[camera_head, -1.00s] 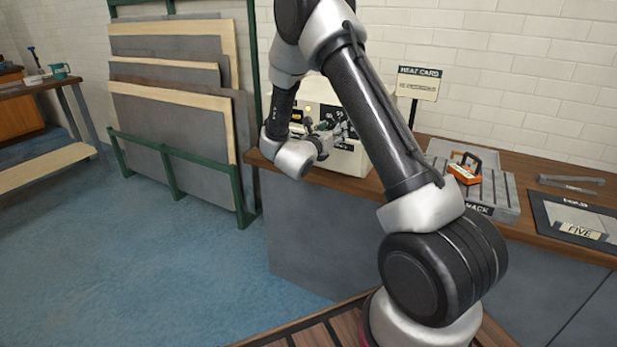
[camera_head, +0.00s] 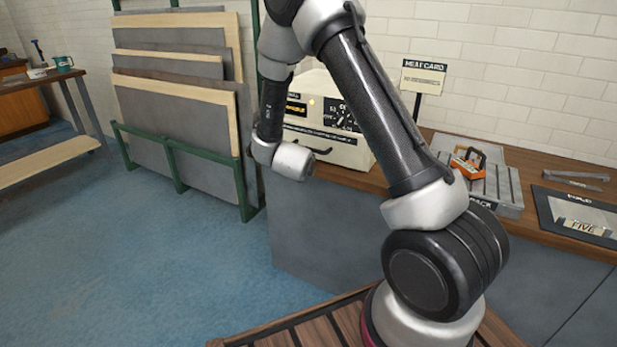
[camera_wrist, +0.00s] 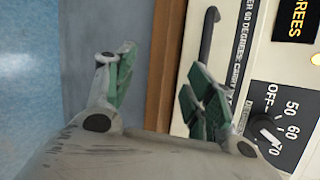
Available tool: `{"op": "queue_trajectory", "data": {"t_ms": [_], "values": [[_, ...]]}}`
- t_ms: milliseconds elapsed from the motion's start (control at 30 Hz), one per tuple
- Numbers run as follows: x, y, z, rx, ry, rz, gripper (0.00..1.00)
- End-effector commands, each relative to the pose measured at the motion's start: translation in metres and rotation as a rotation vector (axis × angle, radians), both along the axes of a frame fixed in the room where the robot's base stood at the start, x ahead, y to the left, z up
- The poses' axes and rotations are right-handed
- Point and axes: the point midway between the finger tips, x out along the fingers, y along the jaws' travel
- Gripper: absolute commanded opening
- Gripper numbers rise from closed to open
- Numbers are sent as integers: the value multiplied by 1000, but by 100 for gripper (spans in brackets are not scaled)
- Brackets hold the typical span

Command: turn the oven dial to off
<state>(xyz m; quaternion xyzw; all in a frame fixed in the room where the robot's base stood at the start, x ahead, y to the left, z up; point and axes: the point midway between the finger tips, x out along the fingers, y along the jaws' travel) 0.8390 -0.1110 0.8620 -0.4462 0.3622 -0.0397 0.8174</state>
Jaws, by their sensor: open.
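The cream oven (camera_head: 345,152) stands on the wooden counter behind my arm. Its black dial plate (camera_head: 343,116) is on the front, partly hidden by my arm in the head view. In the wrist view the oven front appears turned on its side; the dial (camera_wrist: 265,130) sits at the lower right beside the OFF, 50, 60 and 70 marks. Its exact setting is hard to read, partly covered by my finger. My gripper (camera_wrist: 166,75) is open and empty, its green-padded fingers apart. The right finger overlaps the oven front near the dial; contact cannot be told. The head view hides the fingers.
A dark bar handle (camera_wrist: 208,34) crosses the oven front near my right finger. A yellow light (camera_head: 311,103) shows on the panel. A grey slotted tray (camera_head: 490,188) with an orange-handled tool (camera_head: 469,158) stands right. A rack of panels (camera_head: 180,120) stands left; the blue floor (camera_head: 150,270) is open.

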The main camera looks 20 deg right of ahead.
Motion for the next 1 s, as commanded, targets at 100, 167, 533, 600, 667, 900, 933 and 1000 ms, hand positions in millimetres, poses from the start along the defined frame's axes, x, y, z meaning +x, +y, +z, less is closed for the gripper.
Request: {"op": "queue_trajectory", "data": {"t_ms": [100,167,533,600,667,900,933,1000], "values": [[-10,21,-11,-57,156,202,54],[-16,32,-10,-89,226,317,54],[-76,75,15,-295,520,995,54],[-91,79,22,-335,556,1115,54],[-101,81,30,-365,577,1198,54],[-146,80,59,-482,641,1505,54],[-152,79,63,-496,648,1543,54],[-162,77,71,-526,658,1610,54]]}}
